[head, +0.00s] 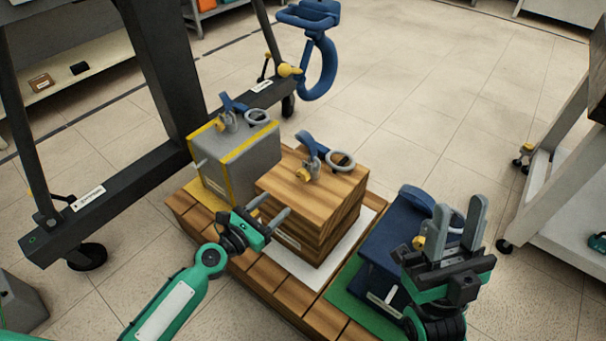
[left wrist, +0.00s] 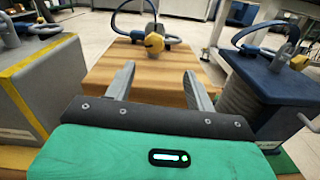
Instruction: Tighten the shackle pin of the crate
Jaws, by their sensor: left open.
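The wooden crate (head: 312,215) stands on a white mat in the middle of the pallet. My left gripper (head: 275,206) is open and empty at the crate's near left side. In the left wrist view the pin's yellow head (left wrist: 154,42) shows beyond the open fingers (left wrist: 158,75), apart from them, above the crate's striped top (left wrist: 150,80). My right gripper (head: 461,205) is open, its fingers pointing up, in front of the blue load; nothing shows held.
A grey block with yellow edges (head: 240,158) stands left of the crate, and a blue spool-like load (head: 385,238) on a green mat stands right. Both carry shackles. A dark gantry frame (head: 160,75) with a hanging blue hook (head: 322,70) stands behind left. A cart (head: 560,180) is at right.

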